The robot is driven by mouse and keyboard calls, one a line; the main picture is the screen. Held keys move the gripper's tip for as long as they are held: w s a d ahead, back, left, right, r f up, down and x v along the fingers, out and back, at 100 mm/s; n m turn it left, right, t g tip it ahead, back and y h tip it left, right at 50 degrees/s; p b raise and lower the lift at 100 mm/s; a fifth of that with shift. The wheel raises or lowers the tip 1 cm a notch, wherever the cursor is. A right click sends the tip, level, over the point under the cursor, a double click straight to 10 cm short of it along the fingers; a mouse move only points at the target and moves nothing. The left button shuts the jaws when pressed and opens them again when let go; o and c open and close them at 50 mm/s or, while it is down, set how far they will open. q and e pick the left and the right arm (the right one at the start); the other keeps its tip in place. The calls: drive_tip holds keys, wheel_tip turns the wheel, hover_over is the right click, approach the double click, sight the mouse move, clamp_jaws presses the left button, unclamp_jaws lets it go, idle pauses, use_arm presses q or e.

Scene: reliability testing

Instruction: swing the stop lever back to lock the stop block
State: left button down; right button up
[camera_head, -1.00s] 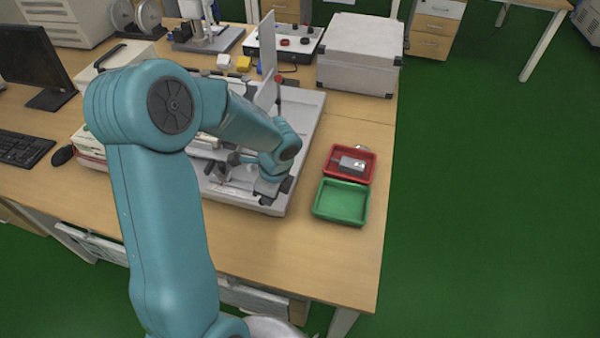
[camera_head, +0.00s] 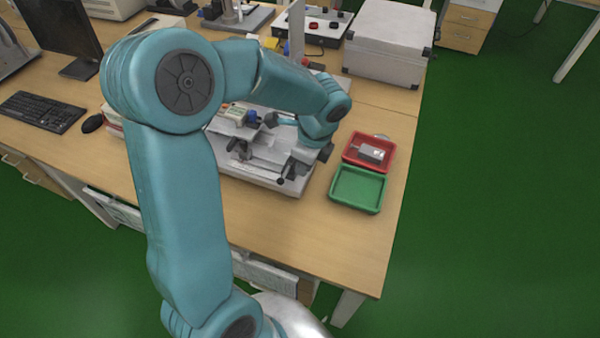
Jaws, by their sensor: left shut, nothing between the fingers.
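A light grey test rig (camera_head: 240,170) stands on the bench, partly behind my left arm. A dark clamp-like part (camera_head: 240,150) and metal pieces sit on its plate. I cannot surely tell the stop lever or the stop block apart among these small parts. My left gripper (camera_head: 289,173) is low over the right front part of the rig, below the teal wrist. It is shut and appears empty. Whether it touches a lever cannot be told. My right gripper is not in view.
A red bin (camera_head: 349,154) with a grey part in it and an empty green bin (camera_head: 357,190) stand right of the rig. A silver case (camera_head: 385,45) is behind. A keyboard (camera_head: 42,112) and mouse (camera_head: 92,123) lie left. The front bench strip is clear.

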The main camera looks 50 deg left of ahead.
use_arm(q)
drive_tip(key=r, duration=0.2)
drive_tip(key=d+r, duration=0.1)
drive_tip(key=r, duration=0.1)
drive_tip(key=shift+w, duration=0.2)
drive_tip(key=shift+s+a, duration=0.1)
drive_tip(key=shift+a, duration=0.1)
